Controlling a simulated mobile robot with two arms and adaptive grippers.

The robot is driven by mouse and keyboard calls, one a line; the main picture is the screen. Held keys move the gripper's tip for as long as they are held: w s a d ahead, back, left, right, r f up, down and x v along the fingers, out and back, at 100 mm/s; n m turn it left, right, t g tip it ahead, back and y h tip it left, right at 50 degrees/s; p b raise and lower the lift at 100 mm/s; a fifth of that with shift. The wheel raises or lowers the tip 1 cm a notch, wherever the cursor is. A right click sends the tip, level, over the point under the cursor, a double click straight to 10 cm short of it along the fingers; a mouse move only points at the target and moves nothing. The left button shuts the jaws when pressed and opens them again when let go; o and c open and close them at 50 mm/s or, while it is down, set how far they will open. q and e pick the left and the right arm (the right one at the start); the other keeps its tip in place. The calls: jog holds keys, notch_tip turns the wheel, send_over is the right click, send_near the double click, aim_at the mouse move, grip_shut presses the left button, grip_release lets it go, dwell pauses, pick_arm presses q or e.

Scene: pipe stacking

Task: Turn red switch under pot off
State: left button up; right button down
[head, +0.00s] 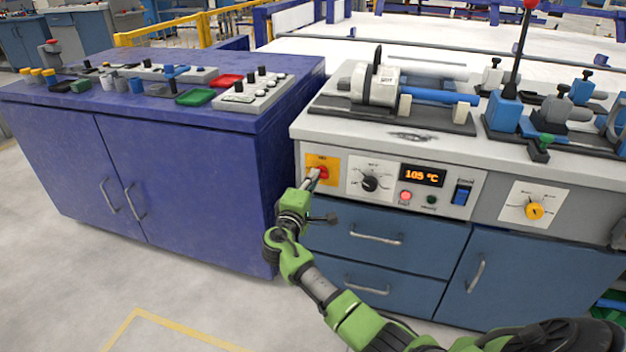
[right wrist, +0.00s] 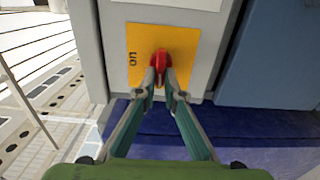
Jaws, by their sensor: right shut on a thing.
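The red switch (head: 321,173) sits on a yellow plate (head: 314,163) at the left end of the grey front panel. In the right wrist view the red switch (right wrist: 161,62) is on the yellow plate (right wrist: 190,50), which bears the word "ON". My right gripper (head: 313,178) reaches up to the switch from below. Its fingertips (right wrist: 160,80) are closed on the red switch. The lower part of the switch is hidden between the fingers. My left gripper is not in view. No pot can be made out for certain above the switch.
Beside the switch are a black dial (head: 370,183), a display (head: 422,176) reading about 105 °C, a red button (head: 406,197) and a blue rocker (head: 461,193). A yellow knob (head: 534,210) is farther right. A purple cabinet (head: 190,170) stands close on the left.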

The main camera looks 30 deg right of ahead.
jog(key=c, duration=2.1)
grip_release()
jog(key=shift+a+f, duration=0.1)
jog(key=shift+c, duration=0.2)
jog(key=v, duration=1.2)
